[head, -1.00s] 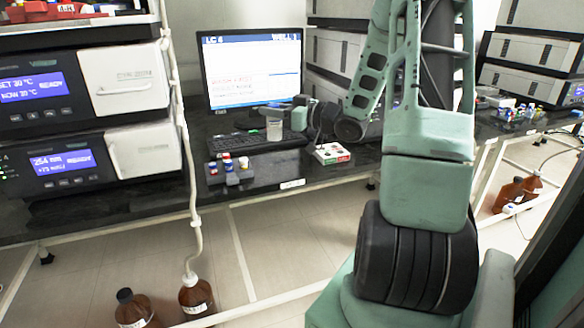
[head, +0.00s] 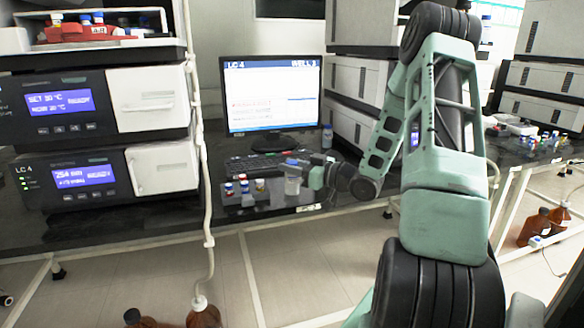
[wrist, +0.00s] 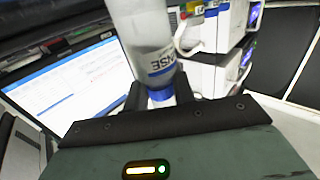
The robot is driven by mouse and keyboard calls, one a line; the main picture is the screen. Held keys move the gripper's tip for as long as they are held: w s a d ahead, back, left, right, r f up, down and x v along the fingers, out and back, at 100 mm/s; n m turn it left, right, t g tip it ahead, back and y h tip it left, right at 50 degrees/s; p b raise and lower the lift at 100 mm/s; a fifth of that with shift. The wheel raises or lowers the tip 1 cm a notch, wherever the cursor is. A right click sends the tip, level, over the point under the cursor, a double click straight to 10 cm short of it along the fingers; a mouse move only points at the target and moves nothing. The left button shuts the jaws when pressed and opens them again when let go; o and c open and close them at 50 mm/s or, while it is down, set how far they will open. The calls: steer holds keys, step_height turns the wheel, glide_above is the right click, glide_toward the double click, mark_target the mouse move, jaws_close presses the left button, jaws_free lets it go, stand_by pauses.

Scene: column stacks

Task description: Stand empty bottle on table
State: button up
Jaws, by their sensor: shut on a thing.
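A clear, pale bottle (head: 292,186) hangs upright below my gripper (head: 300,168), near the front edge of the dark table (head: 330,192). My gripper is shut at the bottle's blue cap. In the wrist view, the bottle (wrist: 147,40) extends from between my fingers (wrist: 160,95), with its blue cap (wrist: 160,95) at the fingers and part of a dark printed label showing. It looks empty. I cannot tell whether its base touches the table.
A small vial rack (head: 243,190) stands just left of the bottle. The keyboard (head: 258,165) and monitor (head: 270,95) are behind. Another blue-capped bottle (head: 327,137) stands right of the monitor. Stacked instruments (head: 100,130) stand at left; brown bottles are on the floor.

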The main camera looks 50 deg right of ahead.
steer(key=shift+f, duration=0.2)
steer(key=o, duration=1)
steer(key=shift+c, duration=0.2)
steer(key=shift+r, duration=0.2)
steer(key=shift+s+d, duration=0.1)
steer(key=shift+s, duration=0.1)
steer(key=v, duration=1.1)
steer(key=shift+s+p, duration=0.3)
steer(key=shift+p, duration=0.1)
steer(key=shift+d, duration=0.15)
